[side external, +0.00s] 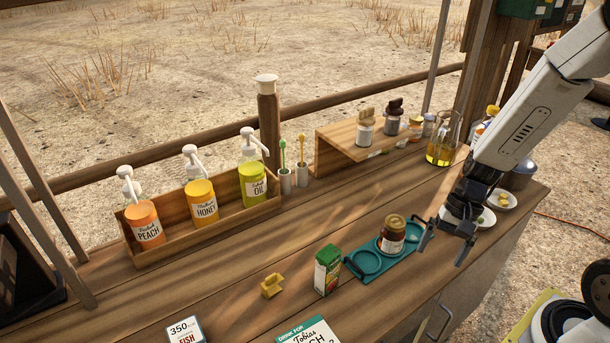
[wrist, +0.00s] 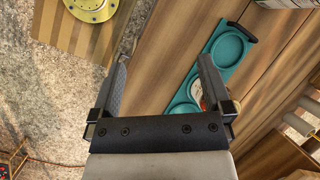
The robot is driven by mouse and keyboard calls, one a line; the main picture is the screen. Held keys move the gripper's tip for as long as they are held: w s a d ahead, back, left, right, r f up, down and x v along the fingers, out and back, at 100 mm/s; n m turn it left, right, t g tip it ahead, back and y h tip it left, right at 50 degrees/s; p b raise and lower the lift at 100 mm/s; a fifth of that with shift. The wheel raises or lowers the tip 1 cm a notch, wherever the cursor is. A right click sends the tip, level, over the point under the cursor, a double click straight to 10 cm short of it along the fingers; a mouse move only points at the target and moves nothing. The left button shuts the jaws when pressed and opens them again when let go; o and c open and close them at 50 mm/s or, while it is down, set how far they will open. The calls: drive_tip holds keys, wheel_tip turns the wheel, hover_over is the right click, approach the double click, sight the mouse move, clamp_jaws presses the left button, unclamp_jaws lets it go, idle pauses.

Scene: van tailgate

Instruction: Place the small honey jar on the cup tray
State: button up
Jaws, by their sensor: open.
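A small jar with a brown lid and a pale label (side external: 391,238), which looks like the honey jar, stands upright on the teal cup tray (side external: 372,277). Round wells of the tray show on both sides of it. The tray also shows in the wrist view (wrist: 229,48), where my right finger hides most of the jar. My gripper (side external: 443,242) is open and empty, to the right of the jar and apart from it. In the wrist view my gripper (wrist: 163,62) has bare counter between its fingers.
A green carton (side external: 328,271) stands just left of the tray, with a yellow block (side external: 271,286) beyond it. A wooden rack (side external: 208,222) holds pump bottles. A raised shelf (side external: 347,143) carries jars at the back. Bowls (side external: 502,199) stand right of my gripper.

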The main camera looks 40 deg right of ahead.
drive_tip(key=w+a+r+n+t+h, duration=0.2)
drive_tip(key=r+n+h, duration=0.3)
drive_tip(key=n, duration=0.5)
drive_tip(key=shift+w+a+r+n+t, duration=0.15)
drive_tip(key=shift+a+r+n+t, duration=0.25)
drive_tip(key=shift+t, duration=0.3)
